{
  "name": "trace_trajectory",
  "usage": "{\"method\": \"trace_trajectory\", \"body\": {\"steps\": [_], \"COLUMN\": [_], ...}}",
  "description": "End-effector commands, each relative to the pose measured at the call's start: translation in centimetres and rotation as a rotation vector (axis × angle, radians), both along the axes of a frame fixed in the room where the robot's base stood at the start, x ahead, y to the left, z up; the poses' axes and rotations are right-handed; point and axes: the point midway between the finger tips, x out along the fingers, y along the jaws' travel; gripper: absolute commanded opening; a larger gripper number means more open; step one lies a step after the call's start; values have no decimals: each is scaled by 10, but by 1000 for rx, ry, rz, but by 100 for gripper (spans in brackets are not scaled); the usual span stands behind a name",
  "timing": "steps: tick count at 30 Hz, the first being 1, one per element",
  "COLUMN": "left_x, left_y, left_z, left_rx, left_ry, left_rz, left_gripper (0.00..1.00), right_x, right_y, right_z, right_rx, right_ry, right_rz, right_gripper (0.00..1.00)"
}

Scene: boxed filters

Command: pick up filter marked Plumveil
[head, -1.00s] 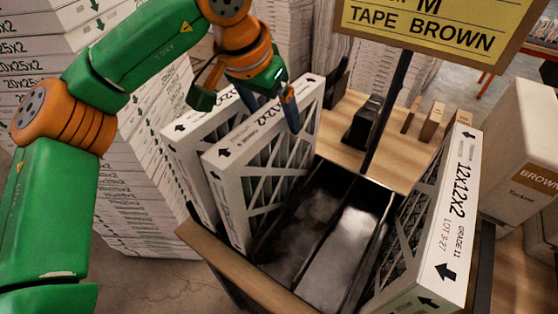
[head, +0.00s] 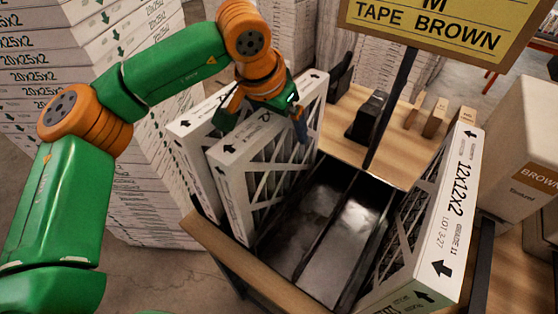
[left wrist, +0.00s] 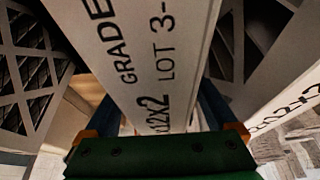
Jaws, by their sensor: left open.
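Three white-framed filters stand on edge in a divided rack. Two are side by side at the left: an outer filter (head: 196,120) and an inner filter (head: 231,196). The third filter (head: 452,215), at the right, reads 12x12x2, GRADE 11, LOT 3-27. I cannot read the name Plumveil on any of them. My left gripper (head: 272,120) is open over the top edge of the inner left filter. In the left wrist view its blue fingers (left wrist: 158,115) lie on both sides of a filter edge (left wrist: 150,50) reading GRADE, LOT 3- and 12x2. My right gripper is out of view.
Empty rack slots (head: 335,225) lie between the left pair and the right filter. A yellow sign (head: 440,25) reading TAPE BROWN stands on a dark post (head: 388,110) behind. Stacked boxes (head: 60,75) rise at the left. A wooden rail (head: 235,258) edges the rack's front.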

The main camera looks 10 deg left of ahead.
Motion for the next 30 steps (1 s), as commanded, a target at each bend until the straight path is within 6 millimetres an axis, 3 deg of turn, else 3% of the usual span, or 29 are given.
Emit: {"method": "trace_trajectory", "body": {"steps": [5, 15, 26, 30], "left_x": [0, 0, 0, 1], "left_y": [0, 0, 0, 0], "left_z": [0, 0, 2, 14], "left_rx": [0, 0, 0, 1], "left_ry": [0, 0, -1, -3], "left_rz": [0, 0, 0, 1], "left_gripper": [89, 0, 0, 0], "right_x": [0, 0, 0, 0], "right_y": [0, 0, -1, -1], "right_z": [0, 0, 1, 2], "right_rx": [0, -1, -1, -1], "right_ry": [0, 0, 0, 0], "right_rz": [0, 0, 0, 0], "right_gripper": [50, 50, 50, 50]}}
